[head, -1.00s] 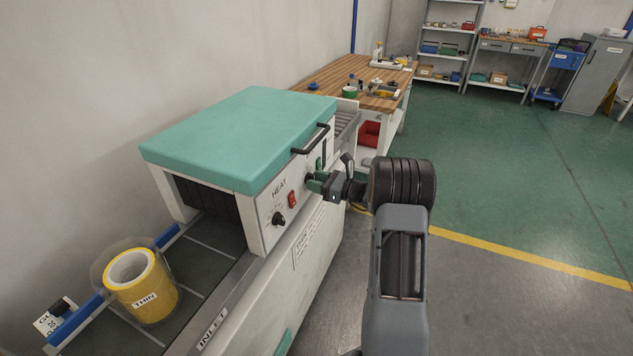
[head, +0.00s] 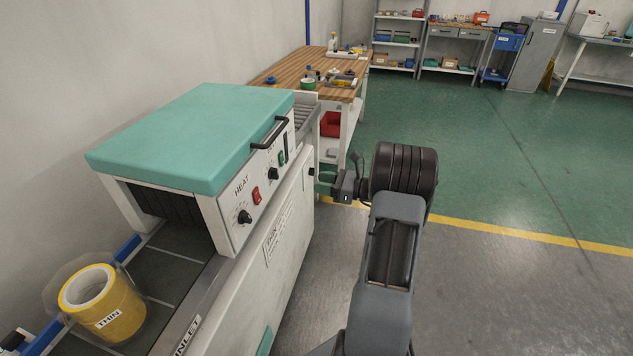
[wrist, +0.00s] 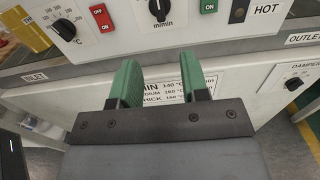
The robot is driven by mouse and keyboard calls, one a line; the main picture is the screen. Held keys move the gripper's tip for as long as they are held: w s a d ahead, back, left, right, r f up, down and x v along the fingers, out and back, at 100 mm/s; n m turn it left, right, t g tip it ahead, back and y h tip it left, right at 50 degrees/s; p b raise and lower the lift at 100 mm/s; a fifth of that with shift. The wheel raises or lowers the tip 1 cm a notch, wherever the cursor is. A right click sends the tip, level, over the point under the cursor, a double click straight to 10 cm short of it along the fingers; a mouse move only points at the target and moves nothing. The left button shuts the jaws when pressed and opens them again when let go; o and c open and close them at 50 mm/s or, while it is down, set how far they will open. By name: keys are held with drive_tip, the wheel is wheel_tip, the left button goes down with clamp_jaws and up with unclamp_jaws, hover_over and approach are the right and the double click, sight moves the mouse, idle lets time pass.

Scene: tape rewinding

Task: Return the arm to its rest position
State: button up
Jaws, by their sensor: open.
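My arm reaches forward in the right half of the head view, with my gripper (head: 322,178) at its far end, small and partly side-on. In the wrist view my gripper (wrist: 160,75) shows two green fingers set wide apart with nothing between them. It points at the front of the heat machine (head: 190,138), below the control panel (wrist: 170,20) with its knobs and switches. In the head view a gap of floor and machine side shows between gripper and panel.
A yellow tape roll marked THIN (head: 102,302) sits upright on the inlet conveyor (head: 172,268). A wooden workbench (head: 300,70) with small items and a red bin (head: 331,124) stands beyond the machine. The floor (head: 500,200) to the right is clear.

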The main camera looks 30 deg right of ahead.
idle(0.6)
drive_tip(key=s+a+f+n+g, duration=0.3)
drive_tip(key=f+g, duration=0.1)
drive_tip(key=f, duration=0.2)
drive_tip(key=s+a+r+n+g+h+p, duration=0.35)
drive_tip(key=s+a+n+g, duration=0.4)
drive_tip(key=n, duration=0.25)
drive_tip(key=s+a+r+n+t+h+p, duration=0.1)
drive_tip(key=s+a+r+n+h+p, duration=0.2)
drive_tip(key=r+n, duration=0.4)
drive_tip(key=s+a+r+n+t+h+p, duration=0.1)
drive_tip(key=s+a+r+n+h+p, duration=0.2)
drive_tip(key=r, duration=0.7)
drive_tip(key=s+a+n+h, duration=0.2)
drive_tip(key=s+a+n, duration=0.1)
drive_tip(key=a+n, duration=0.1)
drive_tip(key=shift+s+a+n+h, duration=0.3)
drive_tip(key=shift+a+h, duration=0.05)
drive_tip(key=shift+a, duration=0.2)
